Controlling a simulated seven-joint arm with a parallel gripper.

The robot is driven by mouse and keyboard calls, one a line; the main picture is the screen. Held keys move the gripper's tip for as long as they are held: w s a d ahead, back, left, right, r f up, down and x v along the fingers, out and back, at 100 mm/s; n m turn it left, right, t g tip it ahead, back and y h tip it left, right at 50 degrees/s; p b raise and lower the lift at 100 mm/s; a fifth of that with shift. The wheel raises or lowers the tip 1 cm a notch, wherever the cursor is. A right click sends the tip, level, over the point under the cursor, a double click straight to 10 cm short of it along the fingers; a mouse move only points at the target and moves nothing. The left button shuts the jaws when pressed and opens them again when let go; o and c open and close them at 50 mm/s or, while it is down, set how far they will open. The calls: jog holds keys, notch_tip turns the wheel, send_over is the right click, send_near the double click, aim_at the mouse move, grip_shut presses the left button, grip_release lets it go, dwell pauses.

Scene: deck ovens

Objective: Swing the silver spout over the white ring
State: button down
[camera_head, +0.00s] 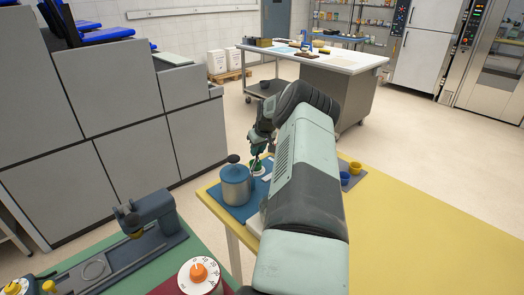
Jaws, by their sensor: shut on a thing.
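My gripper (258,153) points down at the far left corner of the yellow table, just right of a blue-grey pot with a dark knob on top (236,186). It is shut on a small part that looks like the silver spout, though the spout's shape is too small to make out. A small green piece (256,167) shows right at the fingertips. A small pale patch beside it may be the white ring; my arm hides part of this area, so I cannot tell how spout and ring line up.
The pot stands on a blue mat (240,212) on the yellow table (430,222). Yellow and blue cups (355,167) stand right of my arm. A grey-blue device (150,222) and a white dial with an orange knob (199,272) are at front left. The table's right side is clear.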

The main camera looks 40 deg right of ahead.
jog(key=shift+w+a+n, duration=0.25)
jog(key=shift+w+n, duration=0.15)
jog(key=shift+n, duration=0.2)
jog(key=c, duration=1)
grip_release()
jog(key=shift+o, duration=0.2)
jog(key=v, duration=1.1)
jog(key=shift+d+f, duration=0.1)
